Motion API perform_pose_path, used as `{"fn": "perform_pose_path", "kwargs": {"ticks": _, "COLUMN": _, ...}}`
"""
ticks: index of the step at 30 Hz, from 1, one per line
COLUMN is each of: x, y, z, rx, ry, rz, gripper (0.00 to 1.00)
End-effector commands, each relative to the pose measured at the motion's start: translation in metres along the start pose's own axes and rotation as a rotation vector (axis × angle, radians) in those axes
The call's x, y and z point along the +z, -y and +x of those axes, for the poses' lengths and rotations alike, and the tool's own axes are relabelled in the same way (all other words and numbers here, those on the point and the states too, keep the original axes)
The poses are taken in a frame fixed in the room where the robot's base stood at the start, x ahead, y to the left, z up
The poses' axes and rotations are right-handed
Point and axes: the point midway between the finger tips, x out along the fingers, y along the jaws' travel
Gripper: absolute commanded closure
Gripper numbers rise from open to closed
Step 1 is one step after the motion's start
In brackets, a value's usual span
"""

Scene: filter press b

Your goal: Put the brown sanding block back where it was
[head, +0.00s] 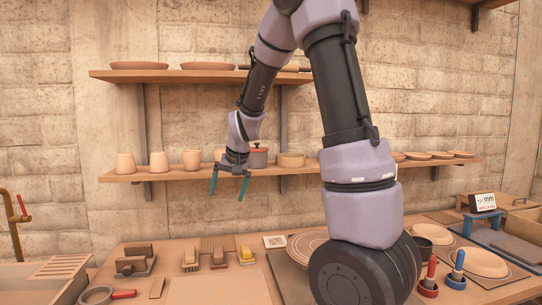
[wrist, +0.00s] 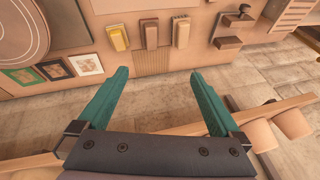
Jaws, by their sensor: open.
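Two brown block-shaped things lie at the left of the bench: one at the back (head: 138,249) and one in front (head: 130,266). In the wrist view they show at the upper right, one (wrist: 238,19) beside a dark knob and one (wrist: 228,43) nearer the bench edge. I cannot tell for sure which is the sanding block. My gripper (head: 228,190) is open and empty, high above the back of the bench in front of the lower shelf. Its two green fingers also show spread apart in the wrist view (wrist: 159,73), with nothing between them.
The lower shelf (head: 120,178) with cups and a lidded pot (head: 258,158) is close behind my gripper. A tape roll (head: 96,295) lies at the front left. A flat board (head: 215,289) occupies the bench front.

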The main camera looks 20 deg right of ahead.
Motion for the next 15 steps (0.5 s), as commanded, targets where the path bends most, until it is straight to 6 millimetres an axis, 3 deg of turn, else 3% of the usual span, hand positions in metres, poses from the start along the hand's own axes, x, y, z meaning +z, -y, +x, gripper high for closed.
{"fn": "perform_pose_path", "kwargs": {"ticks": 1, "x": 0.004, "y": -0.003, "z": -0.029, "rx": -0.028, "ry": -0.011, "rz": 0.014, "gripper": 0.0}}
{"fn": "perform_pose_path", "kwargs": {"ticks": 6, "x": 0.029, "y": -0.015, "z": -0.105, "rx": -0.089, "ry": -0.035, "rz": 0.035, "gripper": 0.0}}
{"fn": "perform_pose_path", "kwargs": {"ticks": 15, "x": 0.099, "y": -0.044, "z": -0.208, "rx": -0.128, "ry": -0.11, "rz": 0.039, "gripper": 0.0}}
